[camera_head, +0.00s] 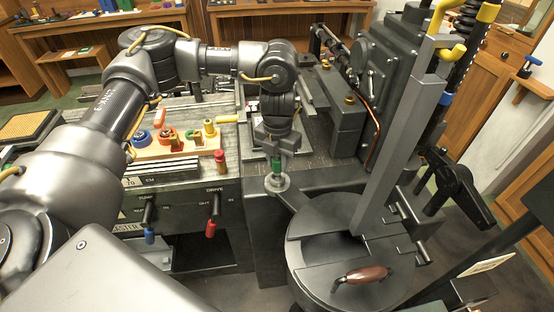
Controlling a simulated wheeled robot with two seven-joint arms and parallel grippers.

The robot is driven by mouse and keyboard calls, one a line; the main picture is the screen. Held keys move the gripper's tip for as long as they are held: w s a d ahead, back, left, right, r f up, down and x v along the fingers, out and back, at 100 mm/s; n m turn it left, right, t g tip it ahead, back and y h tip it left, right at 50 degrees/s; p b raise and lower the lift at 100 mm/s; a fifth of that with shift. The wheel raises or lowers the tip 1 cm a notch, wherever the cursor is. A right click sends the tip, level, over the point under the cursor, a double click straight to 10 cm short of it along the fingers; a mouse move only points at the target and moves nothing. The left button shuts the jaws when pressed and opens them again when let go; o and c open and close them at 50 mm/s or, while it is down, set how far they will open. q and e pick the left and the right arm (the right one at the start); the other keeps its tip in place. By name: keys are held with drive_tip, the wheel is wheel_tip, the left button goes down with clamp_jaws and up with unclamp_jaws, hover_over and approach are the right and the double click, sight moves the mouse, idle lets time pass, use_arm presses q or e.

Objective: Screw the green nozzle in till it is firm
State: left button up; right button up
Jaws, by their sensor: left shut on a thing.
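The green nozzle (276,166) stands upright at a round metal seat (277,183) on the machine's front edge, near the middle of the view. My left gripper (277,150) points down from above and is shut on the nozzle's upper part. The fingers hide the nozzle's top. Its lower end meets the seat, but I cannot tell how deep it sits. My right gripper does not show.
A wooden tray (178,152) with coloured parts stands to the left of the nozzle. A red-topped peg (219,160) is close by. A round black lid with a brown handle (364,275) lies in front right. Grey upright bars (398,150) rise to the right.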

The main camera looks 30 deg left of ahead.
sight(277, 158)
use_arm(q)
drive_tip(key=shift+f+b, duration=0.7)
drive_tip(key=shift+f, duration=0.45)
drive_tip(key=o, duration=1)
drive_tip(key=shift+o, duration=0.2)
drive_tip(key=shift+r, duration=0.15)
wheel_tip(277, 158, up, 11)
drive_tip(key=shift+f+b, duration=0.15)
drive_tip(key=shift+b, duration=0.35)
